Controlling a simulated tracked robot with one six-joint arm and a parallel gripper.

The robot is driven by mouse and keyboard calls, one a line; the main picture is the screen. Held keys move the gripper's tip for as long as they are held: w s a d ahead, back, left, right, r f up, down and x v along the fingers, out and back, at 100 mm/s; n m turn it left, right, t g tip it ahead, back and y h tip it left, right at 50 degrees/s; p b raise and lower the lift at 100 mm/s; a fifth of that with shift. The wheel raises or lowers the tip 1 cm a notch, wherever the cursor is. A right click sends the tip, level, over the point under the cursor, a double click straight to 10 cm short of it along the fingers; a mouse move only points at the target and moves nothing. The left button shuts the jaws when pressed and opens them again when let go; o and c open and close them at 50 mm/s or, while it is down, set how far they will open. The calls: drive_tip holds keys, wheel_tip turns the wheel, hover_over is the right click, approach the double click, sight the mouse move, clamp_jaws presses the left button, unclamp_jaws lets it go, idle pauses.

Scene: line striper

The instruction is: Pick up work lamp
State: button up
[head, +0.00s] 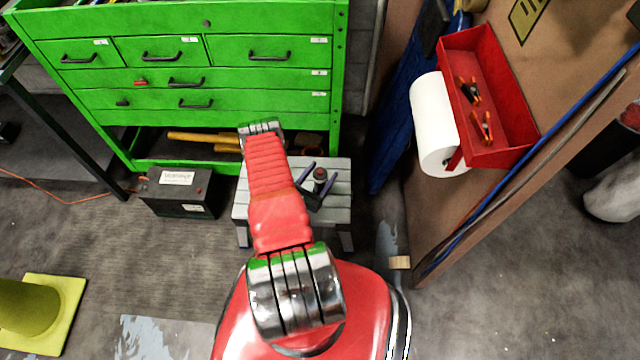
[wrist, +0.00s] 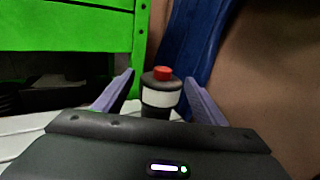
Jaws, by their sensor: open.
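A small dark cylinder with a white band and a red top, which looks like the work lamp (wrist: 161,97), stands upright between my fingers in the wrist view. In the head view the lamp (head: 320,173) is small, on the grey step stool (head: 243,196). My gripper (head: 318,177) is open over the stool, with one purple finger on each side of the lamp. In the wrist view my gripper (wrist: 159,84) shows gaps between both fingers and the lamp. The lamp's lower part is hidden behind the gripper body.
A green tool cabinet (head: 218,103) stands behind the stool. A black battery (head: 180,193) sits on the floor at the left. A brown panel with a red tray (head: 487,100) and a white paper roll (head: 436,125) is at the right. A blue upright (wrist: 196,45) is behind the lamp.

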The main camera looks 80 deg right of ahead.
drive_tip(key=x, duration=0.3)
drive_tip(key=shift+c, duration=0.2)
idle(0.3)
clamp_jaws()
idle(0.6)
